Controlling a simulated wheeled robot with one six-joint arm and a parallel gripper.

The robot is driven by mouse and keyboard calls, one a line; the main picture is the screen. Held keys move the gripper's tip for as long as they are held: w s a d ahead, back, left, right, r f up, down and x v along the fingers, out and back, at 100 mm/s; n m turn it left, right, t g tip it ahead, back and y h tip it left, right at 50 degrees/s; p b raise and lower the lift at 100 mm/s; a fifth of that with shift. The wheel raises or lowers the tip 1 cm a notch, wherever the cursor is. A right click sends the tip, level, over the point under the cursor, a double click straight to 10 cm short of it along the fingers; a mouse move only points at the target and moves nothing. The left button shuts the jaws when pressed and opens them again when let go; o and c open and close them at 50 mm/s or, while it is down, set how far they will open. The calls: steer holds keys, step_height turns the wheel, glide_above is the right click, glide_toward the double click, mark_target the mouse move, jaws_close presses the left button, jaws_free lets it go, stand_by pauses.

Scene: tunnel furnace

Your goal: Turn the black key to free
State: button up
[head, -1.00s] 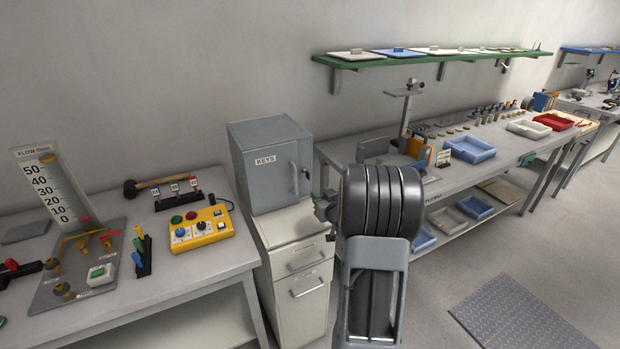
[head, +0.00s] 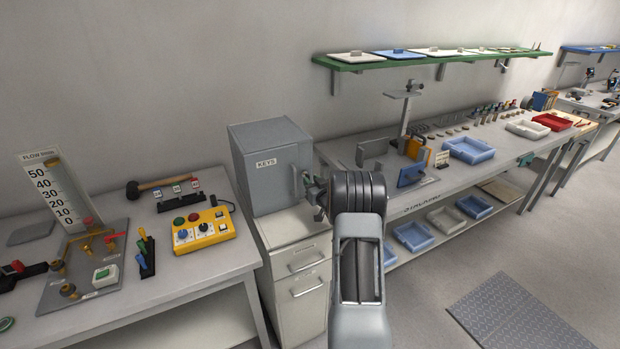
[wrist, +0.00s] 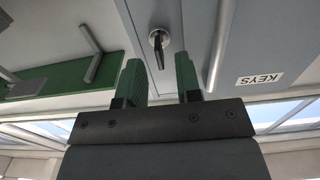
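The grey key cabinet (head: 262,172), labelled KEYS, stands on a drawer unit. My gripper (wrist: 159,68) is open and empty. Its two green fingers stand on either side of the key's line, with the key in the gap just beyond the fingertips and no contact visible. In the head view my gripper (head: 309,184) is at the right side of the cabinet door and hides the key.
A drawer unit (head: 300,262) is under the cabinet. A bench (head: 400,200) with trays and parts runs to the right, below a green shelf (head: 440,60). The left table holds a yellow control box (head: 203,230). Open floor lies at the right front.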

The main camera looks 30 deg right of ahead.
steer(key=shift+w+d, duration=0.15)
steer(key=shift+w, duration=0.8)
jaws_close()
